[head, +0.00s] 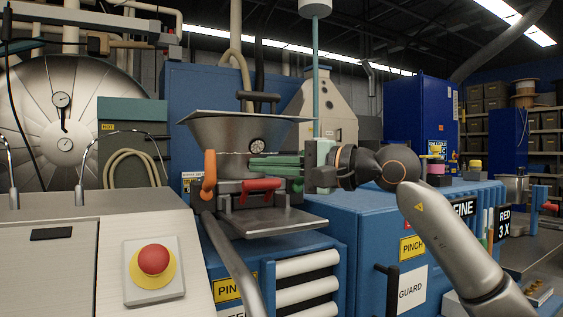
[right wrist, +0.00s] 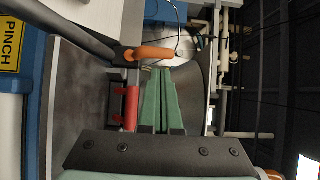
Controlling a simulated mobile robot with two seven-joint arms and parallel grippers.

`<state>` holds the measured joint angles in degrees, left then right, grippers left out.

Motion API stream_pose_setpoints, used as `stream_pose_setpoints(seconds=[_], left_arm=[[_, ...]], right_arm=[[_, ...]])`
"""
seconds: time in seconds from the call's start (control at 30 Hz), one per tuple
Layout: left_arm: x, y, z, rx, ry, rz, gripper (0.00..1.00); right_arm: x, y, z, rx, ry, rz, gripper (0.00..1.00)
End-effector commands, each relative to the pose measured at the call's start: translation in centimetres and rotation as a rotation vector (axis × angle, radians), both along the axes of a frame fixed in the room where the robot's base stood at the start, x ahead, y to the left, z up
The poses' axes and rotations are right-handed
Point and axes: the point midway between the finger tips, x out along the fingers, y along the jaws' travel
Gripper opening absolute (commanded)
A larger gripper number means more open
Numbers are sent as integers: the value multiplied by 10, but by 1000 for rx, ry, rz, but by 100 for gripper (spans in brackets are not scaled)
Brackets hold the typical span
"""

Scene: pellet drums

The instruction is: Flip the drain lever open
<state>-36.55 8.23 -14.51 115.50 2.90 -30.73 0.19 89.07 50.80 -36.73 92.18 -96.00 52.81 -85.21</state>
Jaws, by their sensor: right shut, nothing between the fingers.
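A grey metal hopper (head: 222,132) stands on the blue machine. An orange handle (head: 209,172) is upright at its lower left front, and a red handle (head: 262,184) lies level below the hopper. No label shows which one is the drain lever. My right gripper (head: 250,162) comes in from the right, with its green fingers shut and empty, in front of the hopper and just above the red handle. In the right wrist view, the shut fingertips (right wrist: 158,70) point toward the orange handle (right wrist: 150,53), and the red handle (right wrist: 132,108) is beside the fingers. Contact cannot be told.
A metal tray (head: 270,222) juts out under the hopper. A grey bar (head: 233,262) slopes in front of the machine. A red emergency button (head: 153,261) sits on the console at left. The blue cabinet top (head: 365,199) is right of the tray, under my right arm.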

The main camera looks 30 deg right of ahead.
Motion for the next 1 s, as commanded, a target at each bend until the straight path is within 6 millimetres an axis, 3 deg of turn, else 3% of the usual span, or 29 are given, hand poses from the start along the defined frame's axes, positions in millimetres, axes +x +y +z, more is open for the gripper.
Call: stream_pose_setpoints(seconds=[0.2,0.4,1.0], left_arm=[[3,-1,9,-2,-8,-1,50],[6,1,14,0,-19,5,50],[-2,4,9,5,1,12,50]], right_arm=[[37,28,2,2,0,2,0],[59,42,2,2,-1,1,0],[65,47,1,-7,-2,-1,0]])
